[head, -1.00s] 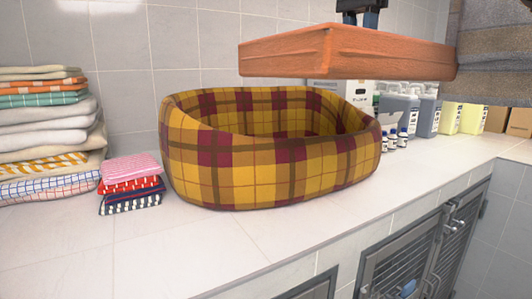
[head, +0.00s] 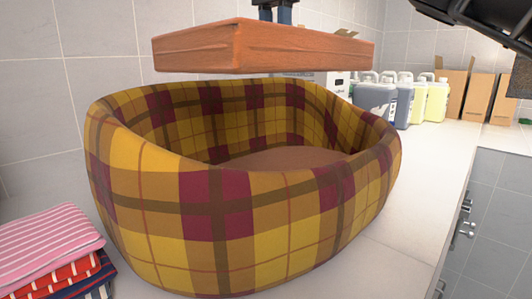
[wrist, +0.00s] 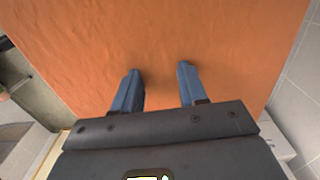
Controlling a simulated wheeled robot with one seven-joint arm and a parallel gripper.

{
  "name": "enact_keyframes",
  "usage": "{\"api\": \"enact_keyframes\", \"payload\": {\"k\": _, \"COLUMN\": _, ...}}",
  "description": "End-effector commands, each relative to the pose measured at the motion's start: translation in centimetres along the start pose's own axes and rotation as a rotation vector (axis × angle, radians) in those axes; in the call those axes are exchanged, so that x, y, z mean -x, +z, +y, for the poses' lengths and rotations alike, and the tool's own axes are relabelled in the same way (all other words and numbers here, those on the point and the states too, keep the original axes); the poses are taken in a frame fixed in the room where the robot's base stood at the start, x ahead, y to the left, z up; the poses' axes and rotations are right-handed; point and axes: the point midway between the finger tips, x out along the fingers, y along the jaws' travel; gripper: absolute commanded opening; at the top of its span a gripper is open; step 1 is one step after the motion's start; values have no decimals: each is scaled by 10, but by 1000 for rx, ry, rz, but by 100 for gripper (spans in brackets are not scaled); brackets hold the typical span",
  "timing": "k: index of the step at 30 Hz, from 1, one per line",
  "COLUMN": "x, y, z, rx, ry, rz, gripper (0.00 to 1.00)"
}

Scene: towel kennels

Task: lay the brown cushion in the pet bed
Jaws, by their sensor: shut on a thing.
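The brown cushion (head: 260,48), a flat orange-brown slab, hangs level above the back part of the pet bed, with a visible gap over the front rim. In the wrist view the fingers (wrist: 160,88) are against the cushion (wrist: 160,40), which fills most of the picture. The pet bed (head: 225,235) is yellow and maroon plaid with a high rim. Its brown inner floor (head: 295,158) shows bare; part of its inside is hidden by the front wall.
Folded towels (head: 50,250), pink-striped on top, lie left of the bed. Jugs of liquid (head: 385,100) and cardboard boxes (head: 455,90) stand behind to the right. The white counter (head: 425,190) is clear right of the bed.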

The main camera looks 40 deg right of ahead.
Motion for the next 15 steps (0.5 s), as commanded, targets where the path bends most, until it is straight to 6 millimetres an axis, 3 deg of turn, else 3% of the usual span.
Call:
{"api": "enact_keyframes", "payload": {"k": 1, "x": -17, "y": -1, "z": 0, "rx": 0, "ry": 2, "rz": -3, "gripper": 0}}
{"api": "enact_keyframes", "payload": {"k": 15, "x": -130, "y": 0, "z": 0, "rx": 1, "ry": 1, "rz": -4, "gripper": 0}}
